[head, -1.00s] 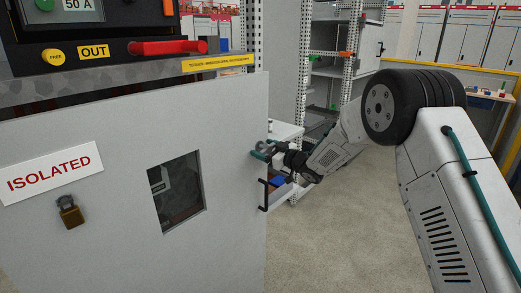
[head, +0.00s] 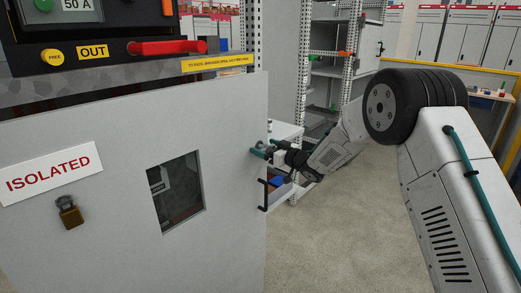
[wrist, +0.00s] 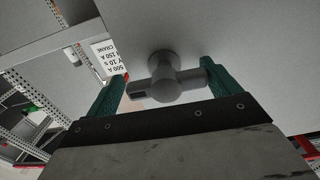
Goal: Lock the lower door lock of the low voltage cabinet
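The grey cabinet door (head: 110,135) carries the ISOLATED sign. At its right edge my gripper (head: 262,147) is at a small grey lock knob, which is mostly hidden in the head view. In the wrist view the T-shaped lock knob (wrist: 165,82) sticks out of the door face, its crossbar lying roughly level. My gripper (wrist: 162,85) has its two green fingers apart, one on each side of the knob. The right finger is at or very close to the crossbar's right end. A narrow gap seems to show at the left end; firm contact is not clear.
A black pull handle (head: 263,195) sits below the gripper on the door edge. A brass padlock (head: 69,212) hangs under the sign. A red lever (head: 168,47) is above the door. Shelving (head: 325,75) stands behind; the floor (head: 335,235) at right is clear.

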